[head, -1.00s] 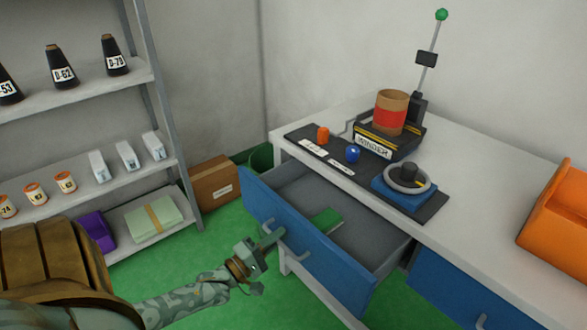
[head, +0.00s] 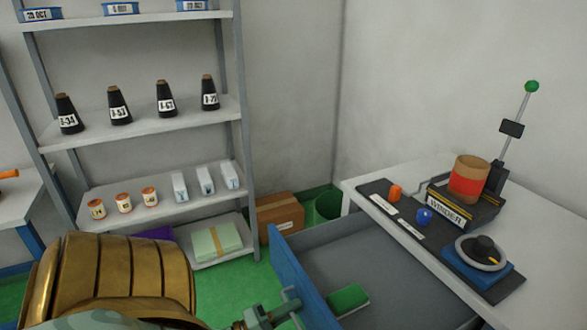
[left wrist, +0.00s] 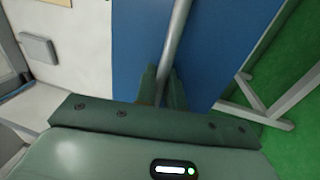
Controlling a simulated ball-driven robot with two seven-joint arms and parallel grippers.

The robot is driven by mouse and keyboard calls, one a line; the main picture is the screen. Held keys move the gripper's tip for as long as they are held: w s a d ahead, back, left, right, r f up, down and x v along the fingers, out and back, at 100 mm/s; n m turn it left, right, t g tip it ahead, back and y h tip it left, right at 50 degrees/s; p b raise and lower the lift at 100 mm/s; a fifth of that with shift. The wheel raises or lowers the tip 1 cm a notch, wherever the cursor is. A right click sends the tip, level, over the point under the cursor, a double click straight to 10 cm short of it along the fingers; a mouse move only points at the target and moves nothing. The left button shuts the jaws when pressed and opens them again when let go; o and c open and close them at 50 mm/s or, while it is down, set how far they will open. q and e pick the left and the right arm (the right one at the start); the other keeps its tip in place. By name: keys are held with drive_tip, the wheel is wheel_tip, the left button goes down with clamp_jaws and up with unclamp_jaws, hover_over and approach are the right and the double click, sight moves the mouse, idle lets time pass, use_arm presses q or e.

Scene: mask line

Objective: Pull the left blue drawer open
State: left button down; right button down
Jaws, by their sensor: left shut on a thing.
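The left blue drawer stands open, its blue front (head: 296,282) pulled away from the desk and its grey inside showing. My left gripper (head: 284,309) is at the outer side of this front, at the bottom of the head view. In the left wrist view, its two fingers (left wrist: 162,88) are shut on the drawer's grey bar handle (left wrist: 177,38), with the blue front behind. A green object (head: 347,299) lies inside the drawer. The lower part of the drawer is cut off in the head view. My right gripper is not in view.
The desk top (head: 400,172) holds a winder (head: 455,205), a red-banded spool and a black mat. A grey shelf rack (head: 160,130) with cones and small tubs stands at the left. A brown box (head: 280,217) and a green bin (head: 328,205) stand on the floor behind the drawer.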

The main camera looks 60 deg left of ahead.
use_arm(q)
drive_tip(key=c, duration=1.9)
unclamp_jaws()
drive_tip(key=v, duration=1.6)
drive_tip(key=shift+s, duration=0.15)
